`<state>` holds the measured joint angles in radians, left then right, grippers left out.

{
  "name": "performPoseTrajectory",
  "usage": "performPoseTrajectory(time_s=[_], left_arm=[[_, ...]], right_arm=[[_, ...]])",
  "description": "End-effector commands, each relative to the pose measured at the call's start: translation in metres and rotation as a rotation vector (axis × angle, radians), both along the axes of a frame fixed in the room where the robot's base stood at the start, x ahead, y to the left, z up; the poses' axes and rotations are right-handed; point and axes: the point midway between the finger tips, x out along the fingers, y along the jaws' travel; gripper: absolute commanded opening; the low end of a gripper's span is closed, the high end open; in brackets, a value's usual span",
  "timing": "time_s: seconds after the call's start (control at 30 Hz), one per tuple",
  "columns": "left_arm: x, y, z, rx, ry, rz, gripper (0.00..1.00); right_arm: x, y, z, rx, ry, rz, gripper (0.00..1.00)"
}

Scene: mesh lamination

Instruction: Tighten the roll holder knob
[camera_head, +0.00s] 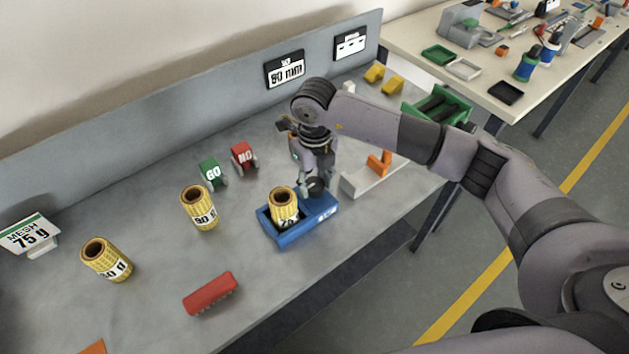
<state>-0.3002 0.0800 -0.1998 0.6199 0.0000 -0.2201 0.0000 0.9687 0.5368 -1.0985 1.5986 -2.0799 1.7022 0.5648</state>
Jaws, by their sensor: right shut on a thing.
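The blue roll holder (283,239) sits on the grey bench near its front edge. A yellow mesh roll (284,203) stands upright in it, its label partly hidden by the holder's wall. A dark round knob (315,187) is at the holder's right end. My right gripper (318,183) points down over that end and is shut on the knob; its fingertips are small and partly hidden. My left gripper is not in view.
Yellow rolls (198,208) (106,260) stand to the left. Green GO (212,174) and red NG (244,157) blocks stand behind. A red brush-like piece (211,293) lies in front. A white fixture with an orange part (379,163) is close on the right.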

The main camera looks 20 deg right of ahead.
Motion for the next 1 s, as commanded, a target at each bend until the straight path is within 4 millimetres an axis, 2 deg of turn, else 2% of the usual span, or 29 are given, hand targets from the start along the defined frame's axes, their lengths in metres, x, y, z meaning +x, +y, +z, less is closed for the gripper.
performPoseTrajectory(time_s=[0.4,0.43,0.7,1.0], left_arm=[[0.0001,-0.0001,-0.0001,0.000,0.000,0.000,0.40],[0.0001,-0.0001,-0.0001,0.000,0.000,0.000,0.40],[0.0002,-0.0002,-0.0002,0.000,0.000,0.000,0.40],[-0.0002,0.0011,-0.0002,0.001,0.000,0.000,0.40]], right_arm=[[0.0006,-0.0005,0.0007,-0.001,-0.001,-0.010,0.11],[0.0006,-0.0005,0.0007,-0.001,-0.001,-0.010,0.41],[0.0004,-0.0003,0.0004,0.000,-0.001,-0.008,0.59],[0.0002,0.0000,0.0010,0.000,-0.001,-0.006,0.59]])
